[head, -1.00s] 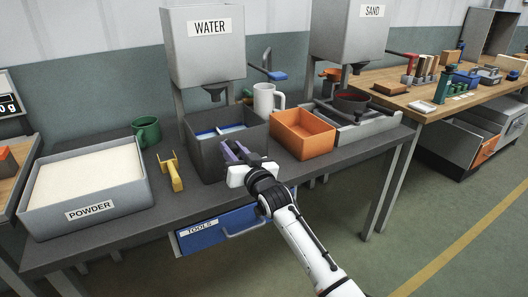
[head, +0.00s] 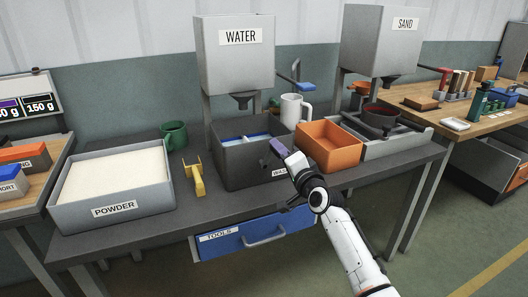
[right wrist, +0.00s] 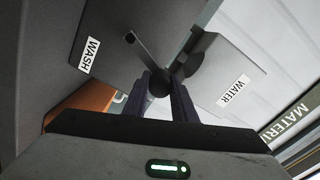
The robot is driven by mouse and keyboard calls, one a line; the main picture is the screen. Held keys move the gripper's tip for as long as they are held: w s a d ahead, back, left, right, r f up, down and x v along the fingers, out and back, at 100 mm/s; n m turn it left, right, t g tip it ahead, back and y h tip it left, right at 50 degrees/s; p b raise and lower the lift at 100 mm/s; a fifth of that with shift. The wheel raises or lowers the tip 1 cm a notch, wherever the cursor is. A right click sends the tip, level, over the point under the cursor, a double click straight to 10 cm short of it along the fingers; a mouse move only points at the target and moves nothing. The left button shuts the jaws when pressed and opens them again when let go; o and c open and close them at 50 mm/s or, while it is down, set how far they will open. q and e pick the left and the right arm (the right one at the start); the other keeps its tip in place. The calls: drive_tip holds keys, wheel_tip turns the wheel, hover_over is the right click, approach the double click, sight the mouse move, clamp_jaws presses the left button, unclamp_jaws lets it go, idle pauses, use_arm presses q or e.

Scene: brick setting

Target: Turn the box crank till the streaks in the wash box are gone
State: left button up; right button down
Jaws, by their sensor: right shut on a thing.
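The wash box (head: 236,172) is a dark grey open bin under the water hopper. Blue and white show inside it; I cannot make out separate streaks. My right gripper (head: 279,148) is at the box's front right, partly covering its label. In the right wrist view, my right fingers (right wrist: 164,98) are shut on the dark round knob of the box crank (right wrist: 143,50), beside the wall labelled WASH (right wrist: 88,55). In the head view the crank is hidden behind the gripper. My left gripper is not in view.
A white mug (head: 292,110) stands behind the box and an orange bin (head: 333,157) to its right. A yellow tool (head: 196,177), a green mug (head: 174,135) and the powder tray (head: 112,196) are to its left. The blue tools drawer (head: 256,235) is below.

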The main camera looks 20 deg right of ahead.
drive_tip(key=shift+w+d+f+m, duration=0.1)
drive_tip(key=shift+d+f+m, duration=0.4)
drive_tip(key=shift+m, duration=0.4)
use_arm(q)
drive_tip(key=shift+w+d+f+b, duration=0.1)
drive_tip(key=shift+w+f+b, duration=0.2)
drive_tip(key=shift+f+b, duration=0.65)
use_arm(e)
drive_tip(key=shift+w+d+f+m, duration=0.1)
drive_tip(key=shift+d+f+m, duration=0.3)
drive_tip(key=shift+m, duration=0.45)
drive_tip(key=shift+s+d+f+m, duration=0.1)
drive_tip(key=shift+d+f+m, duration=0.15)
drive_tip(key=shift+d+m, duration=0.4)
drive_tip(key=shift+w+d+f+m, duration=0.1)
drive_tip(key=shift+d+f+m, duration=0.2)
drive_tip(key=shift+m, duration=0.7)
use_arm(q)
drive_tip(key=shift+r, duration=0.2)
use_arm(e)
drive_tip(key=shift+a, duration=0.1)
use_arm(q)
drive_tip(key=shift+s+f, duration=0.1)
use_arm(e)
drive_tip(key=c, duration=1.5)
unclamp_jaws()
drive_tip(key=shift+o, duration=0.2)
